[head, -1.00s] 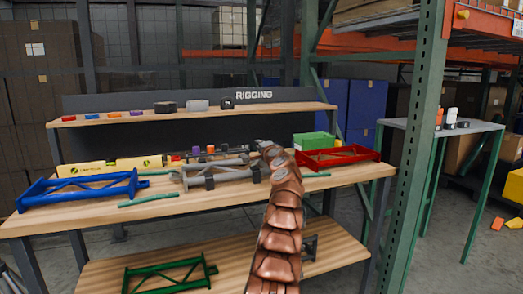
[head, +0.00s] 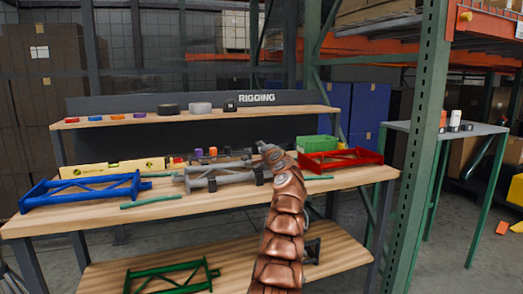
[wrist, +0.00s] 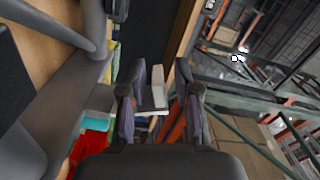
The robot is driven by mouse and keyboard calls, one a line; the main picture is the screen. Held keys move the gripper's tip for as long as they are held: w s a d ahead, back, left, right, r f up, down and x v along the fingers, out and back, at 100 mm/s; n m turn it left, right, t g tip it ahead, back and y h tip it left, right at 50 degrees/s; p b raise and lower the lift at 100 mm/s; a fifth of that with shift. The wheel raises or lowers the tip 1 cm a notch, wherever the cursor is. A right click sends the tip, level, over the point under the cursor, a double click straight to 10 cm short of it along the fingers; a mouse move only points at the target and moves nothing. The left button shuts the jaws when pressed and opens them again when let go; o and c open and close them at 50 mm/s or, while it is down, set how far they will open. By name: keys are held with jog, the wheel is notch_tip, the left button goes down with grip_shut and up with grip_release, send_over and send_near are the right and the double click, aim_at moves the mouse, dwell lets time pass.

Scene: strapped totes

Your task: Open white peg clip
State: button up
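In the head view a small white upright piece (head: 455,119) stands on the grey side table at the right, between an orange-and-black piece and a dark one. It may be the white peg clip, but it is too small to be sure. My gripper (head: 265,150) is over the workbench, far to the left of that table, and its fingers are hard to make out there. In the wrist view my gripper (wrist: 160,112) has its two fingers apart. A whitish block (wrist: 158,87) shows between them; I cannot tell its distance or whether it is the clip.
The workbench (head: 100,222) holds a blue frame (head: 85,190), a grey frame (head: 215,177), a red frame (head: 340,158) and a green box (head: 315,146). A green rack post (head: 415,150) stands between the bench and the side table (head: 430,131).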

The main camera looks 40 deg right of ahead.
jog(key=shift+s+a, duration=0.1)
jog(key=shift+a, duration=0.05)
dwell(0.3)
jog(key=shift+s+a+r, duration=0.1)
jog(key=shift+s, duration=0.05)
jog(key=shift+v, duration=3.4)
